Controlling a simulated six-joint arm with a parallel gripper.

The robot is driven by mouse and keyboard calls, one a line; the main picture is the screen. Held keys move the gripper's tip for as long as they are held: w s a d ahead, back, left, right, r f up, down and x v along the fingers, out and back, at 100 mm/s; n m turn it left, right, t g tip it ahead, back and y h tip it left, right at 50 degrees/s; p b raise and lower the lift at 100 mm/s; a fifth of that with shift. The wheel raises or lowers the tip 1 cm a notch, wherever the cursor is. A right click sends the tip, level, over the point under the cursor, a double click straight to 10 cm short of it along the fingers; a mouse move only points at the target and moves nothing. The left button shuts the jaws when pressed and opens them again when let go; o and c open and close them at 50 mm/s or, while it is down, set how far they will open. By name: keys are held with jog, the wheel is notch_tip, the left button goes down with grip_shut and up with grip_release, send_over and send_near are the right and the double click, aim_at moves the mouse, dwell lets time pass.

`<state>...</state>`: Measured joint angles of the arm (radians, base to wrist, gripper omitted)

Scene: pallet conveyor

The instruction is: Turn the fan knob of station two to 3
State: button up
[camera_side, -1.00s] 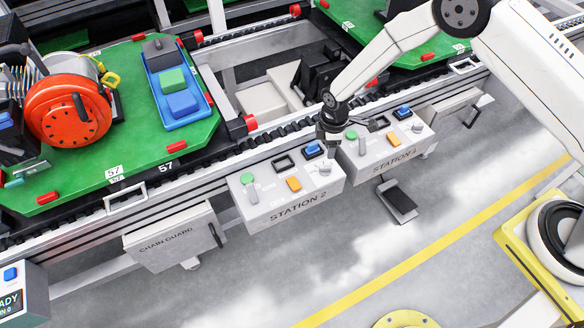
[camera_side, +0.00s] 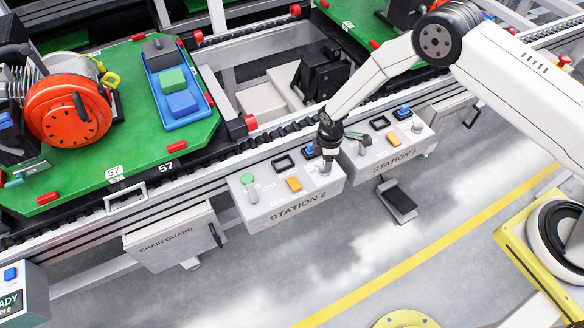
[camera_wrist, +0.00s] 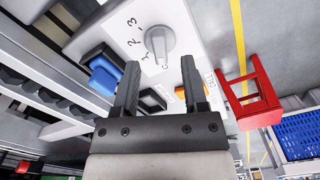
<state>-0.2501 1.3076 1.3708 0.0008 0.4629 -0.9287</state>
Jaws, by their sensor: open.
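The Station 2 box (camera_side: 290,205) is a light grey control box on the conveyor's front rail. The pale grey round fan knob (camera_wrist: 160,42) is at its right end, with printed marks around it in the wrist view; which mark it points to I cannot tell. In the side view the knob (camera_side: 325,169) is partly hidden under my gripper. My gripper (camera_side: 327,157) is just above the knob, pointing down. In the wrist view my gripper (camera_wrist: 160,64) is open, with the knob ahead of and between the fingertips; contact is not visible.
The Station 1 box (camera_side: 390,155) stands close on the right. A green pallet (camera_side: 130,150) carries a red reel (camera_side: 68,105).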

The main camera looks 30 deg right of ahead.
jog(key=shift+f, duration=1.45)
grip_shut()
